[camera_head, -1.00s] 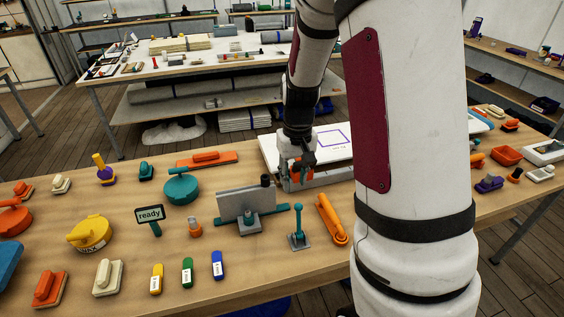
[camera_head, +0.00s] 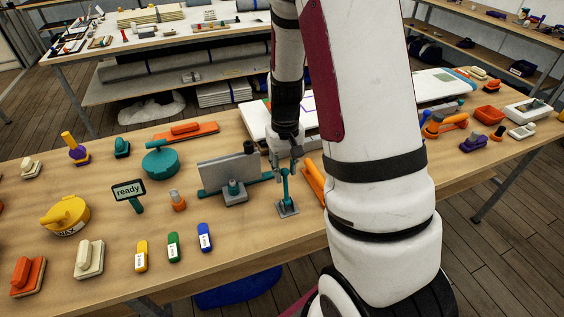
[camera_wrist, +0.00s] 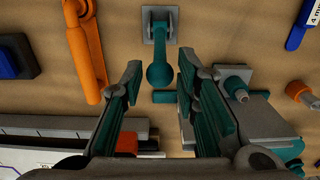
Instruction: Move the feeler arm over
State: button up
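A teal lever arm (camera_head: 285,184) with a ball end stands on a small grey square base (camera_head: 287,208) near the table's front edge; I take it as the feeler arm. In the wrist view the lever (camera_wrist: 158,72) points from its base (camera_wrist: 160,22) toward my gripper, its ball between the fingertips. My gripper (camera_wrist: 161,70) is open, one finger on each side, with visible gaps. In the head view my gripper (camera_head: 288,155) hangs just behind the lever's top. Whether the ball lies at finger depth is unclear.
A grey upright plate on a teal fixture (camera_head: 228,172) stands left of the lever. An orange arm (camera_head: 313,180) lies close on its right, partly hidden by my arm. A white board (camera_head: 255,122) lies behind. Labelled blue, green and yellow blocks (camera_head: 204,238) sit front left.

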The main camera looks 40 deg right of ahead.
jog(key=shift+r, duration=0.15)
jog(key=c, duration=0.4)
jog(key=shift+w+d+f+b, duration=0.15)
jog(key=shift+w+b, duration=0.1)
jog(key=shift+w, duration=0.25)
jog(key=shift+w+d+f+b, duration=0.15)
jog(key=shift+w+f+b, duration=0.1)
jog(key=shift+w, duration=0.3)
jog(key=shift+w+d+f+b, duration=0.15)
jog(key=shift+w+b, duration=0.1)
jog(key=shift+w, duration=0.25)
jog(key=shift+w, duration=0.1)
jog(key=shift+w+d+f+b, duration=0.2)
jog(key=shift+w+f+b, duration=0.3)
jog(key=shift+w, duration=0.1)
jog(key=shift+w+d+f+b, duration=0.15)
jog(key=shift+w+f+b, duration=0.3)
jog(key=shift+w, duration=0.15)
